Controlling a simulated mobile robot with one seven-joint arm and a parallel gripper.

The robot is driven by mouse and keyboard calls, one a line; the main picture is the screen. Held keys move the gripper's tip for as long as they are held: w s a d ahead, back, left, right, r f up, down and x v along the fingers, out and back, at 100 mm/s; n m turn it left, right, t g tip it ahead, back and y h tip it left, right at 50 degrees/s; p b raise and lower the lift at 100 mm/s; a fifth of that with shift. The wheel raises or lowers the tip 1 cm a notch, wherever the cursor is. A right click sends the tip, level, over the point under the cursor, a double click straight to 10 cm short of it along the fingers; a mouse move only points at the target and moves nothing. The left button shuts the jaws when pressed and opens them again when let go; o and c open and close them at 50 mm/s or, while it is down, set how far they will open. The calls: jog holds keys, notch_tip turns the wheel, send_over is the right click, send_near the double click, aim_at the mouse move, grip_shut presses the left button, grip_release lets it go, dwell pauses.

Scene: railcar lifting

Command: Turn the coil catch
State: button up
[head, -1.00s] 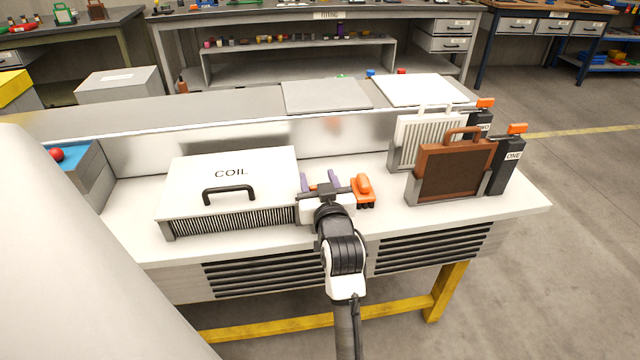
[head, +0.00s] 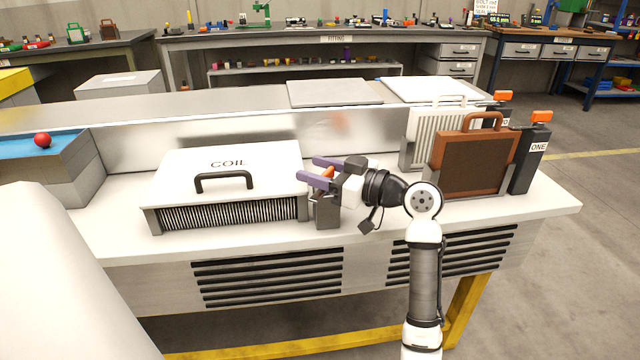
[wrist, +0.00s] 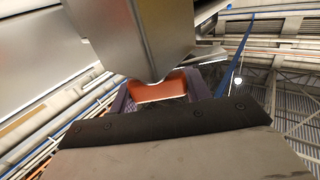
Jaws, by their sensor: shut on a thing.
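The coil unit (head: 228,170) is a white box with a black handle and a dark finned front, marked COIL. A grey post (head: 327,212) stands at its right end. The coil catch (head: 328,172), a small orange piece, shows above this post, partly hidden by my gripper. My gripper (head: 316,169) comes in from the right with its purple fingers pointing left, shut on the orange catch. In the wrist view, the orange catch (wrist: 160,90) lies between the two fingers, and a grey metal body fills the space above.
A brown framed panel (head: 473,163) and a white ribbed panel (head: 428,140) stand at the right in holders with orange-topped dark posts, one marked ONE (head: 532,155). A metal upstand (head: 230,135) runs behind the coil unit. A red ball (head: 42,140) sits at far left.

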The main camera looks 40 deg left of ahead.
jog(key=n+g+h, duration=0.1)
jog(key=g, duration=0.1)
jog(key=n+g+b, duration=0.1)
jog(key=n+g, duration=0.1)
jog(key=shift+s+g+h, duration=0.2)
jog(key=shift+g+h, duration=0.1)
jog(key=shift+h, duration=0.1)
jog(key=shift+s+d+n+g+h+b, duration=0.15)
jog(key=shift+n+g+h+b, duration=0.15)
jog(key=shift+n+g+h, duration=0.6)
jog(key=shift+o, duration=0.2)
jog(key=shift+g, duration=0.4)
jog(key=o, duration=1)
jog(key=shift+c, duration=0.2)
jog(key=v, duration=1.3)
jog(key=shift+d+f+b, duration=0.15)
jog(key=shift+d+b, duration=0.15)
jog(key=shift+b, duration=0.15)
